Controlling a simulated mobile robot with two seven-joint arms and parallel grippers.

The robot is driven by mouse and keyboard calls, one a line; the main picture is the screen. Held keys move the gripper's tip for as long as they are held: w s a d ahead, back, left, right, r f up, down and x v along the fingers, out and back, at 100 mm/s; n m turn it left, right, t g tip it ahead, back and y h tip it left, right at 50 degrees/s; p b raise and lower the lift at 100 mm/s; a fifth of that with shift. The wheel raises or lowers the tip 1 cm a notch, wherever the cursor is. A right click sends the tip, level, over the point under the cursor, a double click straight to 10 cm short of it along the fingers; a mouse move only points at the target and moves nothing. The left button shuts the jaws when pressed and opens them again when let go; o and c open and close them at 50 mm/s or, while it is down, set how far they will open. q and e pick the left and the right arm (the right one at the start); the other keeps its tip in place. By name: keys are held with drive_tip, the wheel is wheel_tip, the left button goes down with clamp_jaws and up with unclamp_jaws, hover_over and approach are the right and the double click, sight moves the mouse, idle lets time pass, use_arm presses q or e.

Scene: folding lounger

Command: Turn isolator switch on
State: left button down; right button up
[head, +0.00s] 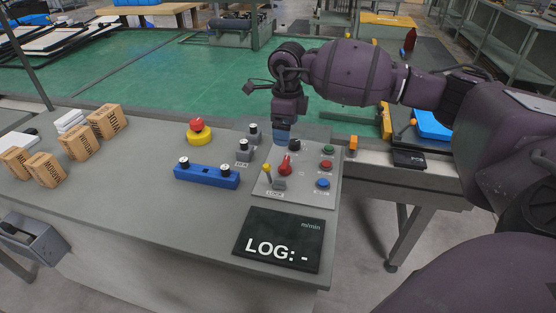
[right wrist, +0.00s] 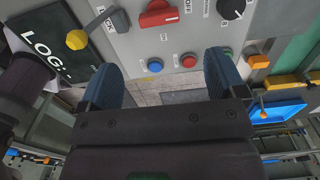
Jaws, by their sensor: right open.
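The control panel (head: 301,193) lies on the grey desk and carries a red rotary switch (head: 285,166), probably the isolator, though its label is too small to read. The red switch also shows at the top of the right wrist view (right wrist: 158,14). My right gripper (head: 283,134) hangs over the panel's far edge, behind the red switch and apart from it. In the right wrist view my gripper (right wrist: 165,72) has its two blue fingers wide apart with nothing between them. My left gripper is in neither view.
The panel also has a yellow-knobbed lever (head: 267,168), a black dial (head: 295,144) and green, red and blue buttons (head: 323,183). A LOG display (head: 280,240), a blue bar (head: 206,176) and a red emergency button (head: 198,128) are nearby. Wooden blocks (head: 107,121) stand left.

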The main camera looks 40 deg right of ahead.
sight(285, 162)
wheel_tip(285, 162, down, 10)
drive_tip(key=shift+f+b, duration=0.1)
drive_tip(key=shift+b, duration=0.55)
drive_tip(key=shift+f, duration=0.35)
drive_tip(key=c, duration=0.9)
